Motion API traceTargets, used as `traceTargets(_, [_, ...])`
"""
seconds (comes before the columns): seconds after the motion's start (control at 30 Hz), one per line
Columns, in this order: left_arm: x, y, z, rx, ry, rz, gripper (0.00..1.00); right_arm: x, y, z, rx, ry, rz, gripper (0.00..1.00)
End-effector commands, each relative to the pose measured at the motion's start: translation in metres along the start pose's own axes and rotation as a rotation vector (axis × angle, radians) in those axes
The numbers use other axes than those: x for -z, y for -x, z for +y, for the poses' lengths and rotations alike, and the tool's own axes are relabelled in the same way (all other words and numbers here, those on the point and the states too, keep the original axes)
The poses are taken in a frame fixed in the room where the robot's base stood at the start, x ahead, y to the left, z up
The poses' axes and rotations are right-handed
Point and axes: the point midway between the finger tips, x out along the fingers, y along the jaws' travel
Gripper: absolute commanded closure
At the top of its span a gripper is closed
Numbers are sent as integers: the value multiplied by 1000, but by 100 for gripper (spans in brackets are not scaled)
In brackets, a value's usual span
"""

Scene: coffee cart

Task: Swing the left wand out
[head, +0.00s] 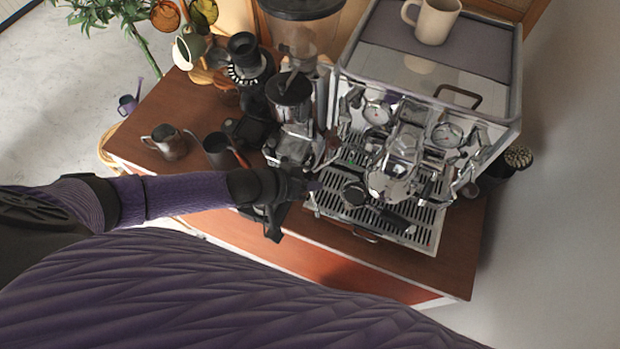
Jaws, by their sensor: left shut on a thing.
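The espresso machine (490,133) stands on the wooden cart top, its front and slotted drip tray (415,238) facing me. The thin metal left wand (331,157) shows at the left of the machine's front, beside the grinder. My left gripper (308,186) is at the left edge of the drip tray, at the wand's lower end. It is shut on what looks like the wand; its fingertips are small and dark, so the exact contact is hard to see. My right gripper is not in view.
A grinder (290,92) stands close left of the machine. Two metal pitchers, one (169,142) farther left and a darker one (218,151), stand near my left forearm. A white mug (435,20) sits on top of the machine. The cart's front right corner (455,285) is clear.

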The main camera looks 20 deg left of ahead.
Motion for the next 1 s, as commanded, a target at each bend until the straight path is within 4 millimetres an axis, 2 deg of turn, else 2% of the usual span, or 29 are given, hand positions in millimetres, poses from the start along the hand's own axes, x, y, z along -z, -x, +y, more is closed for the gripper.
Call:
traceTargets(0.2, [2, 0, 0, -2, -1, 5, 100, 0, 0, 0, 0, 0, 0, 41])
traceTargets(0.23, [2, 0, 0, -2, -1, 5, 78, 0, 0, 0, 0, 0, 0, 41])
traceTargets(0.4, [2, 0, 1, -2, -1, 5, 44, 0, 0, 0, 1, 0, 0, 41])
traceTargets(0.63, [1, 0, 0, -2, -1, 4, 44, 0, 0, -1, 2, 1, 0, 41])
traceTargets(0.73, [1, 7, 0, 0, 0, 3, 44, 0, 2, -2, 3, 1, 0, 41])
traceTargets(0.87, [1, 33, 0, 0, 0, 1, 44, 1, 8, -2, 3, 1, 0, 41])
traceTargets(1.0, [1, 67, 0, 0, 0, 1, 44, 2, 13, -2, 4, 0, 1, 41])
